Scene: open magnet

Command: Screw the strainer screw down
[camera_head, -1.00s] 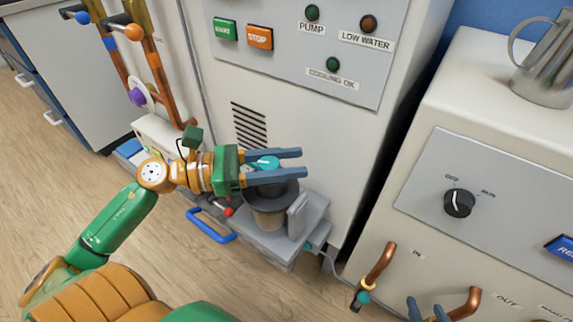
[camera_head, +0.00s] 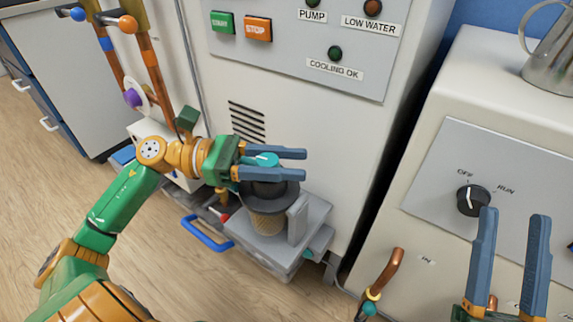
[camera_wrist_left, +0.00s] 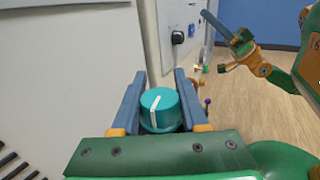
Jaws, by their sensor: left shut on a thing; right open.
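The strainer screw is a teal knob (camera_head: 265,159) with a white mark, on top of a black lid (camera_head: 270,188). Below the lid is a tan strainer body (camera_head: 266,222) in a grey housing (camera_head: 312,215). My left gripper (camera_head: 303,164) reaches in level from the left and is shut on the knob, one finger on each side. The left wrist view shows the knob (camera_wrist_left: 160,108) between the fingers. The knob's underside and the thread are hidden. My right gripper (camera_head: 514,214) is open and empty in front of the right-hand cabinet, fingers pointing up.
A blue handle (camera_head: 207,233) sticks out left of the housing. The tall cabinet with START and STOP buttons stands behind. The right cabinet has a black OFF/RUN dial (camera_head: 472,200), a copper pipe (camera_head: 385,273) and a metal jug (camera_head: 552,62) on top.

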